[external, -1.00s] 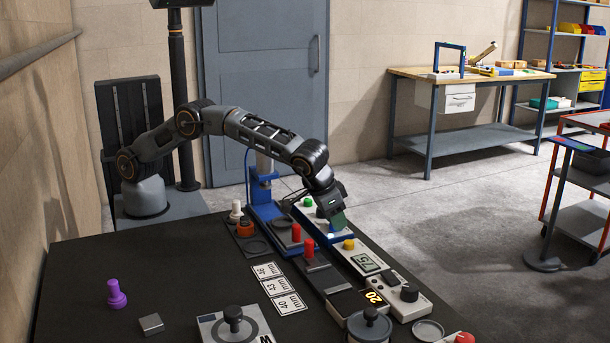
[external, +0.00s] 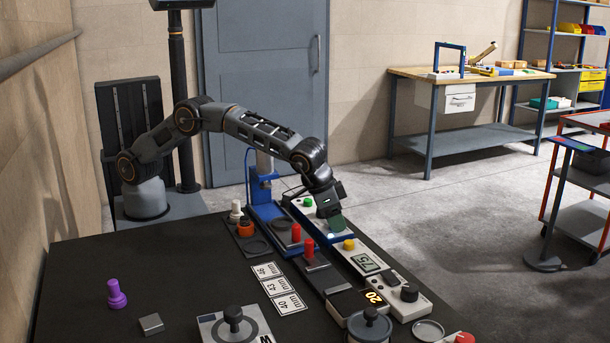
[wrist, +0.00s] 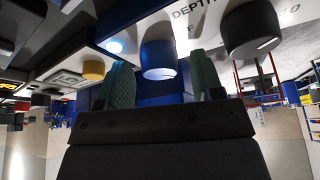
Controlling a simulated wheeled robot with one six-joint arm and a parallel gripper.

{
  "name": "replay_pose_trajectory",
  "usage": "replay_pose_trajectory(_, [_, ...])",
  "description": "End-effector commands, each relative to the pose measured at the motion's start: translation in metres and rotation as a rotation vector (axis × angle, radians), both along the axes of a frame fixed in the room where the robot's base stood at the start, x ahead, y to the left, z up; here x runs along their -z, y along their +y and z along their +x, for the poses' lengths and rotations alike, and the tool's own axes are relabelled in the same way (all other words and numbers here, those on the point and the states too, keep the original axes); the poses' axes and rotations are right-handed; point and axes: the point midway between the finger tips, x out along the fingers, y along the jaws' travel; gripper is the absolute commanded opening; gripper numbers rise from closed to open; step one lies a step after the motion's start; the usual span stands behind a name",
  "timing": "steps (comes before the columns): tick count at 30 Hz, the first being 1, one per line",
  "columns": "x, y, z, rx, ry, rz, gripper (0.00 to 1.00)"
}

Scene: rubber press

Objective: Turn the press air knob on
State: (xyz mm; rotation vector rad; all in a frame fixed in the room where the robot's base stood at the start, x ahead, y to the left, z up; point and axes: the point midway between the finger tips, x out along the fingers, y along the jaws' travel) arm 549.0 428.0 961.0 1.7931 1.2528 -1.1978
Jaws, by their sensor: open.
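The blue press (external: 264,205) stands at the far part of the dark table. My gripper (external: 336,222) is over the control panel beside the press, pointing down, and hides part of that panel. In the wrist view, my gripper (wrist: 161,80) is open, with a green finger on each side of a dark blue round knob (wrist: 158,58). I cannot tell whether the fingers touch the knob. No readable label shows which control it is, and its on or off position cannot be told.
A black knob (wrist: 250,30) is close beside the right finger, near a "DEPTH" label. A lit white lamp (wrist: 115,46) is beside the left finger. Red knobs (external: 308,248), a yellow button (external: 349,244) and a green button (external: 307,201) stand near my gripper.

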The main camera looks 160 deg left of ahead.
Motion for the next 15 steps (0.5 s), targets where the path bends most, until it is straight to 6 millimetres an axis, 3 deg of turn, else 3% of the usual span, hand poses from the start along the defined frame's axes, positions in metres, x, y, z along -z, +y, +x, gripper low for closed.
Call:
replay_pose_trajectory(8, [-0.013,-0.005,-0.001,0.0,-0.002,0.002,0.61])
replay_pose_trajectory(15, [-0.056,-0.022,-0.008,0.001,-0.003,0.002,0.61])
